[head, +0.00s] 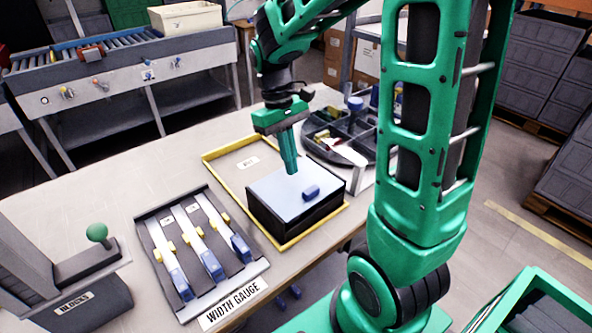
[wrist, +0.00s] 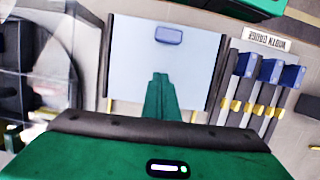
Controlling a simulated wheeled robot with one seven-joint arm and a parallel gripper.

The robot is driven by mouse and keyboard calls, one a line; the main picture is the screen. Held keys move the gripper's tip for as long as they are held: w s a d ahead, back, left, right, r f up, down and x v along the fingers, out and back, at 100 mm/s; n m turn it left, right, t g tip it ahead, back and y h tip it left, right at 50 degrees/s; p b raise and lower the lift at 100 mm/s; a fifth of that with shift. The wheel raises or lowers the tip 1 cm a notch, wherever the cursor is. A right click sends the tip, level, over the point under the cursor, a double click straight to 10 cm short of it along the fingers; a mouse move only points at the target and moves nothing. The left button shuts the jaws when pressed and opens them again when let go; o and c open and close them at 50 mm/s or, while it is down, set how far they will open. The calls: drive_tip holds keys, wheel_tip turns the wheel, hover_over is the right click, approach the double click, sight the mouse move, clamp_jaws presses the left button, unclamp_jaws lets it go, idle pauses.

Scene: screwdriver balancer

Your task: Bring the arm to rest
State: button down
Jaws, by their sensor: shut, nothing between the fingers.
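My gripper (head: 289,165) is at the end of my green arm, pointing down over a black box with a pale blue top (head: 275,186). Its fingers are shut together with nothing between them. The fingers also show in the wrist view (wrist: 160,97), in front of the pale top (wrist: 132,60). A small blue block (head: 311,192) lies on the pale top, apart from the fingers. It also shows in the wrist view (wrist: 168,35). I cannot tell whether the fingertips touch the top.
The box stands in a yellow-edged tray (head: 225,153). A width gauge (head: 195,250) with several blue blocks lies left of it. A dark compartment tray (head: 325,127) is behind at the right. A grey blocks dispenser (head: 75,275) stands at the left. The table's back left is clear.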

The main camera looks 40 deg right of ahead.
drive_tip(key=v, duration=0.8)
drive_tip(key=shift+r, duration=0.2)
drive_tip(key=shift+s, duration=0.15)
drive_tip(key=s+d+f+m+t, duration=0.1)
drive_tip(key=s+d+m, duration=0.3)
drive_tip(key=s, duration=0.6)
drive_tip(key=s+d+f+m+t, duration=0.1)
drive_tip(key=s+d+f+m, duration=0.3)
drive_tip(key=s, duration=0.6)
drive_tip(key=shift+s+t+y, duration=0.25)
drive_tip(key=shift+t+y, duration=0.05)
drive_tip(key=shift+t, duration=0.1)
drive_tip(key=shift+w+f, duration=0.25)
drive_tip(key=shift+w, duration=0.35)
